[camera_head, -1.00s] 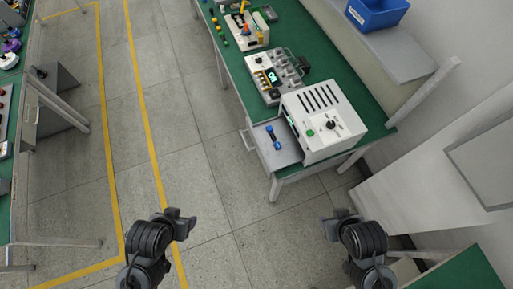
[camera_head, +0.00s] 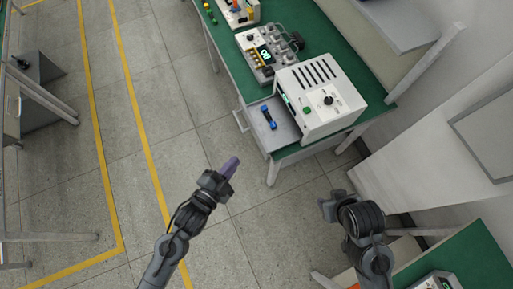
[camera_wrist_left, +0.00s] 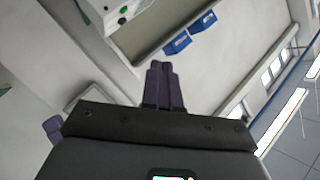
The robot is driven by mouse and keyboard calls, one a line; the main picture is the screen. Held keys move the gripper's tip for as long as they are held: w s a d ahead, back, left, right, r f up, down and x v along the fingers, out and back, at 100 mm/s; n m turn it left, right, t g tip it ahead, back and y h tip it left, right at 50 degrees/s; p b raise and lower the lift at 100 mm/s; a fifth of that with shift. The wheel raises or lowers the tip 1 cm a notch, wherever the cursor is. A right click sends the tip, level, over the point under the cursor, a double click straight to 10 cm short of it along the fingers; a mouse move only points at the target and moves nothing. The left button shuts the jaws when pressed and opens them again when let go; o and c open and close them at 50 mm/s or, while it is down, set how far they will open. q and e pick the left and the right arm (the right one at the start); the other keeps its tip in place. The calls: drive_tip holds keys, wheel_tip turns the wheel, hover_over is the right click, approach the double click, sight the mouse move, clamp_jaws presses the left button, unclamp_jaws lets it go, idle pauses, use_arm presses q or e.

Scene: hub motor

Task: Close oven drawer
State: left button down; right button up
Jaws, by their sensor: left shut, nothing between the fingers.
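The white oven (camera_head: 318,98) stands on the green bench, with its slotted top and a dark knob showing. Its drawer (camera_head: 284,131) is pulled out on the left side, with its handle (camera_head: 240,120) at the outer edge. A blue and black part (camera_head: 268,117) lies in the drawer. My left gripper (camera_head: 231,166) has purple fingers and is shut and empty, in the air below and left of the drawer, apart from it. It also shows in the left wrist view (camera_wrist_left: 163,84). My right arm is at lower right; its fingers cannot be made out.
A grey device with knobs (camera_head: 268,48) stands behind the oven on the green bench (camera_head: 223,55). A bench leg (camera_head: 273,172) stands below the drawer. Another green table (camera_head: 468,255) is at lower right. The floor left of the bench is open.

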use_arm(q)
drive_tip(key=d+f+m+h+b, duration=0.4)
drive_tip(key=f+m+h+b, duration=0.15)
drive_tip(key=f, duration=0.35)
drive_tip(key=m+g+h+b, duration=0.3)
drive_tip(key=m+g+b, duration=0.5)
drive_tip(key=b, duration=1.3)
approach(264, 153)
drive_tip(key=d, duration=0.2)
drive_tip(key=w+d+m+t, duration=0.1)
drive_tip(key=d, duration=0.1)
drive_tip(key=w+d+f+m, duration=0.1)
drive_tip(key=d, duration=0.1)
drive_tip(key=shift+d+t+y, duration=0.25)
drive_tip(key=shift+d+t, duration=0.05)
use_arm(e)
wheel_tip(264, 153, down, 30)
drive_tip(key=shift+r, duration=0.2)
drive_tip(key=shift+s+d+f, duration=0.1)
drive_tip(key=shift+s+d, duration=0.05)
